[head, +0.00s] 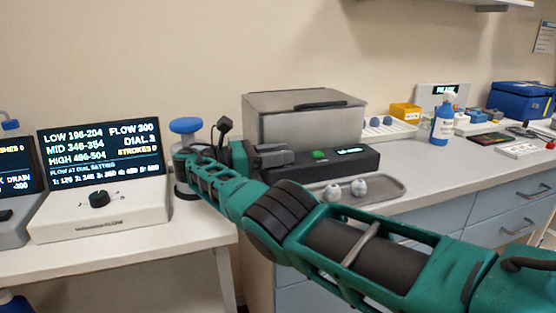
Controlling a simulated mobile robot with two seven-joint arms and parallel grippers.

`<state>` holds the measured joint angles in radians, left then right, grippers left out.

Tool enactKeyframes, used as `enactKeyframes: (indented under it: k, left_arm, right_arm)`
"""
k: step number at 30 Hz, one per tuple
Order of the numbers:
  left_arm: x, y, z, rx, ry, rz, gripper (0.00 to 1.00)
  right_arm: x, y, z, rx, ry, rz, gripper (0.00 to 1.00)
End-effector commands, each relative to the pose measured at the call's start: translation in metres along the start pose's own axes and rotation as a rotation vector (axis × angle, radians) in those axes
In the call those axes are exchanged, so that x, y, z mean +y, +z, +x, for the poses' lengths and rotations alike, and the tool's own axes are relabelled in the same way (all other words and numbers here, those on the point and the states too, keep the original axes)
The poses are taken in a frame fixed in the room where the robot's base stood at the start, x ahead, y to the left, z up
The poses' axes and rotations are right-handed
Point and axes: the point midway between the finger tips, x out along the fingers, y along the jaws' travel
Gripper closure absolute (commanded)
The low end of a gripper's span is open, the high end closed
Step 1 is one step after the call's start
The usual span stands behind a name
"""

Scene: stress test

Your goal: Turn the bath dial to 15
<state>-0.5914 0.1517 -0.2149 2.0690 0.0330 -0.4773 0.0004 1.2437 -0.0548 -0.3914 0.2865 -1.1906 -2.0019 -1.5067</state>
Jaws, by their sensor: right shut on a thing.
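The bath is a grey metal box with a lid (300,120), standing on the right-hand bench. Its dark front panel (335,164) has a green button (320,155) and a small lit display (350,149), too small to read. My right arm comes in from the right and bends back at the wrist. My right gripper (278,155) is at the left end of this panel, shut on what seems to be the bath dial. The dial itself is hidden by the fingers, so its setting cannot be seen. My left gripper is not in view.
A white console (98,215) with a black knob and a screen reading DIAL 3 stands at the left. A blue-topped device (185,126) is behind my wrist. A grey tray (390,189) with two white pieces lies before the bath. A blue bottle (443,125) stands right.

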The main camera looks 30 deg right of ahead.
Motion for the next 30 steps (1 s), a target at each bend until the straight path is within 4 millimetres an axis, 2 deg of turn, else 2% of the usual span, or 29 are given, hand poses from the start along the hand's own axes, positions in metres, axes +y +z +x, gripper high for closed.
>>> enactKeyframes:
  k: [13, 14, 15, 21, 30]
  left_arm:
    - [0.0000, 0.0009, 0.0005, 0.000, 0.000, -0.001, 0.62]
    - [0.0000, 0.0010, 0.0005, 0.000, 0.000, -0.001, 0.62]
    - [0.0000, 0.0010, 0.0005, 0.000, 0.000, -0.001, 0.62]
    - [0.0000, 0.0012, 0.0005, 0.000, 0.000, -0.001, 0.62]
    - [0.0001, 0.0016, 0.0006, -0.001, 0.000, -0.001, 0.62]
  right_arm:
    - [0.0005, 0.0018, 0.0019, -0.003, -0.005, 0.003, 0.98]
    - [0.0006, 0.0019, 0.0018, -0.003, -0.005, 0.004, 0.66]
    - [0.0006, 0.0019, 0.0017, -0.003, -0.005, 0.004, 0.62]
    - [0.0004, 0.0011, 0.0009, -0.001, -0.004, 0.002, 0.43]
    - [0.0007, 0.0004, 0.0000, 0.000, 0.000, 0.001, 0.42]
